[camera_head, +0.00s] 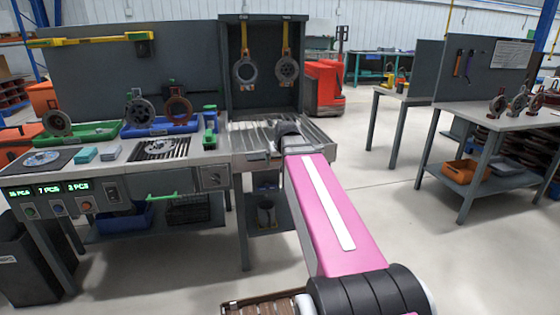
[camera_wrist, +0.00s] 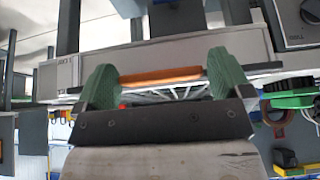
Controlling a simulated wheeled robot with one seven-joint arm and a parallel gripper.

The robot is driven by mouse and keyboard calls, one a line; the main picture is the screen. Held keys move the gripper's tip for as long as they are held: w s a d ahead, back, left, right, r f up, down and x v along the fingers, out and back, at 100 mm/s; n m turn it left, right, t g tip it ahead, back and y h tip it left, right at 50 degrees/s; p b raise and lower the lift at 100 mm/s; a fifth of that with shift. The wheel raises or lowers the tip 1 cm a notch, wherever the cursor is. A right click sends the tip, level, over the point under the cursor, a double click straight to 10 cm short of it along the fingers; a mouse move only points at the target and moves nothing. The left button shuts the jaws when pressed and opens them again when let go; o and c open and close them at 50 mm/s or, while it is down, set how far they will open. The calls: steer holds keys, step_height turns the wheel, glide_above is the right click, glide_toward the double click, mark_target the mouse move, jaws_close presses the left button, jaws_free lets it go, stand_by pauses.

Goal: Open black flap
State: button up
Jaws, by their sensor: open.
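My gripper (camera_wrist: 162,66) shows in the wrist view with its two green fingers wide apart. An orange bar (camera_wrist: 160,75) crosses the gap between the fingers. It looks like a handle, but I cannot tell whether the fingers touch it. A grey metal front (camera_wrist: 190,57) lies just beyond the fingertips. I cannot clearly make out the black flap; a dark block (camera_wrist: 178,18) shows at the top of the wrist view. In the head view my pink arm reaches to the front of the metal table (camera_head: 310,133), and its end hides the gripper and what is before it.
A dark cabinet (camera_head: 228,70) with two discs on yellow hooks stands behind the table. To the left, a workbench (camera_head: 190,160) carries a green tray (camera_head: 90,133) and a blue tray (camera_head: 165,133). A second bench (camera_head: 470,118) stands at the right, with open floor between.

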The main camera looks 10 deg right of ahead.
steer(key=v, duration=1)
steer(key=shift+s+r, duration=0.25)
steer(key=shift+r, duration=0.05)
steer(key=s+a+f+g, duration=0.1)
steer(key=s+f, duration=0.3)
steer(key=f, duration=0.7)
steer(key=s+a+f+g, duration=0.2)
steer(key=s+f+g, duration=0.1)
steer(key=f, duration=0.8)
steer(key=s+a+f+g, duration=0.1)
steer(key=s+a+f, duration=0.1)
steer(key=s+f, duration=0.4)
step_height(320, 180, down, 5)
steer(key=shift+f+g, duration=0.1)
steer(key=shift+g, duration=0.3)
